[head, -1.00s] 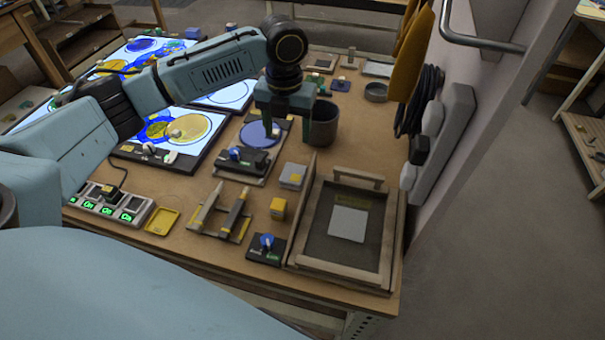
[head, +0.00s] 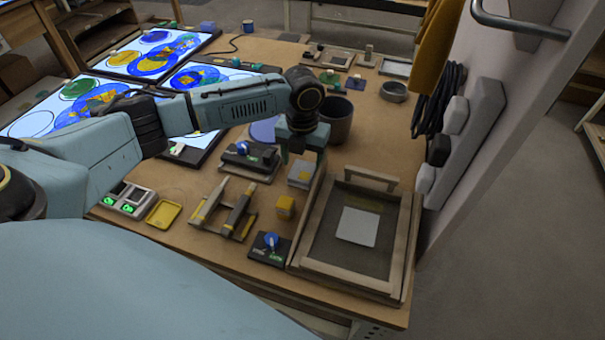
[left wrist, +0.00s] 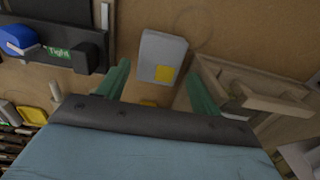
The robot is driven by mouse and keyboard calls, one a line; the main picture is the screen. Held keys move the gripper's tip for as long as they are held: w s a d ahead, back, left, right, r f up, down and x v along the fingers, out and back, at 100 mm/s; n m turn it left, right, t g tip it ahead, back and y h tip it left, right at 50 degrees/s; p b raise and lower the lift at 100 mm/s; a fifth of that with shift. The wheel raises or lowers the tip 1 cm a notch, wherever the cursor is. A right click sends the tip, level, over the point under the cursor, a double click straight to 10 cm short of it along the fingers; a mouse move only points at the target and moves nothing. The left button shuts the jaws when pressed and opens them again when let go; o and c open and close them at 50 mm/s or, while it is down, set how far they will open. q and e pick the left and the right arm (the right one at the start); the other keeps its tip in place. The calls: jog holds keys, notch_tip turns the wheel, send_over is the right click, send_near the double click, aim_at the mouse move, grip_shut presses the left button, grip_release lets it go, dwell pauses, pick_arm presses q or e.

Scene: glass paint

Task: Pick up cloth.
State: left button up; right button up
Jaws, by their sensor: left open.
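No thing in view is plainly marked as the cloth. A small grey, folded-looking piece with a yellow patch (head: 301,175) lies on the workbench beside the framed tray; it also shows in the left wrist view (left wrist: 162,57). A mustard cloth (head: 444,45) hangs at the upper right by the wall. My left gripper (head: 301,157) is open and empty, pointing down just above and behind the grey piece. In the left wrist view its two fingers (left wrist: 158,69) stand to either side of the grey piece's near end, apart from it. My right gripper is out of view.
The wooden framed tray (head: 309,231) with a pale sheet (head: 357,226) is right of the grey piece. A dark pot (head: 337,120) stands behind the gripper. A yellow block (head: 285,206), a blue-knobbed box (head: 270,246) and a tool rack (head: 224,212) are in front.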

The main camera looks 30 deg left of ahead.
aim_at(302, 171)
pick_arm(q)
notch_tip(302, 171, down, 4)
jog(key=shift+w+r, duration=0.1)
jog(key=shift+r, duration=0.1)
jog(key=c, duration=0.7)
jog(key=shift+c, duration=0.3)
jog(key=shift+r, duration=0.15)
notch_tip(302, 171, up, 10)
jog(key=shift+p, duration=0.3)
